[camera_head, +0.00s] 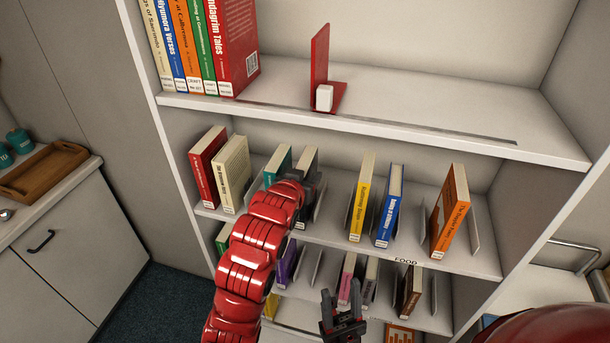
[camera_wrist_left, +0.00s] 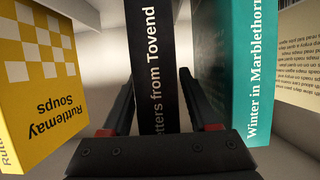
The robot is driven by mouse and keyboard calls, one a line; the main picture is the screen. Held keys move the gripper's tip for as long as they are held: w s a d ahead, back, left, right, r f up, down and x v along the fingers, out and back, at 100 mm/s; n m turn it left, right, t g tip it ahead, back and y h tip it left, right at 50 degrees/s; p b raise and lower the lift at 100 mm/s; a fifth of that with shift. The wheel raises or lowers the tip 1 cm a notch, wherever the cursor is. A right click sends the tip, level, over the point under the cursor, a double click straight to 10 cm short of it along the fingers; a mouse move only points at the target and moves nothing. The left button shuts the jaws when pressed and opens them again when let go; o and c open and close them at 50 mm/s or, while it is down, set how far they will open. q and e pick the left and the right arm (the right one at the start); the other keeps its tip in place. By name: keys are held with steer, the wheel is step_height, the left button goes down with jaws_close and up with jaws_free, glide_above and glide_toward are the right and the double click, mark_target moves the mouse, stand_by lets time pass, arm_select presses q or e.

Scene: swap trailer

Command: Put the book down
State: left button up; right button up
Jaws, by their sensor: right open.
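My left gripper (camera_head: 304,180) reaches in to the book's spine. In the left wrist view my left gripper's fingers (camera_wrist_left: 158,85) lie along both sides of the book, close against it. My right gripper (camera_head: 342,304) is open and empty, low in front of the lower shelf.
A teal book (camera_head: 277,165) stands left of the black book; a yellow book (camera_head: 361,197), a blue book (camera_head: 390,205) and an orange book (camera_head: 449,212) stand right. Thin dividers separate them. A red bookend (camera_head: 320,62) stands on the top shelf. The lower shelf holds several books.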

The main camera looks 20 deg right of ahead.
arm_select(q)
steer(key=shift+w, duration=0.1)
steer(key=shift+b+v, duration=2.1)
steer(key=shift+v, duration=4.05)
